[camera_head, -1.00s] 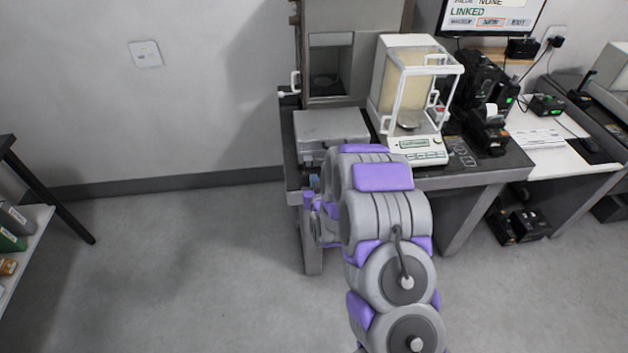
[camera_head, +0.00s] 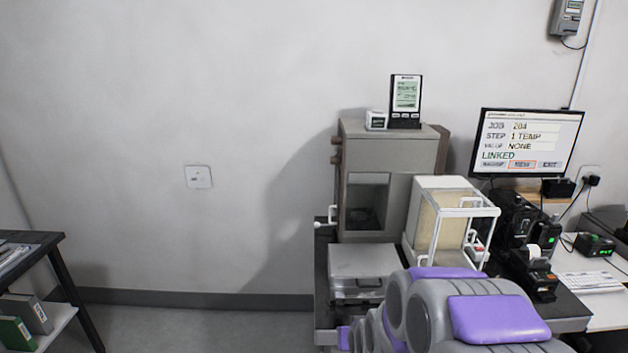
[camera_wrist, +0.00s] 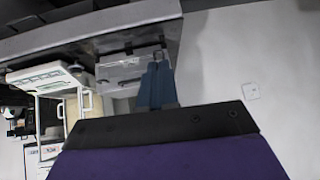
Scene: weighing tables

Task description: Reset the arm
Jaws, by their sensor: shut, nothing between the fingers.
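My gripper (camera_wrist: 158,68) shows in the wrist view as blue-grey fingers, shut with nothing between them. Its purple and black housing fills the bottom of that view, which is turned over. In the head view my grey and purple arm rises at the lower right, in front of the weighing table (camera_head: 568,304). The gripper itself is hidden there behind the arm links. In the wrist view the fingers overlap the picture of a grey lidded box (camera_wrist: 122,70); I cannot tell the distance between them.
A balance with a glass shield (camera_head: 428,215) and a grey cabinet (camera_head: 388,157) stand on the table. A display (camera_head: 405,95) sits on the cabinet. A monitor (camera_head: 527,142) and small black devices are at right, a shelf (camera_head: 42,245) at left. Floor between is clear.

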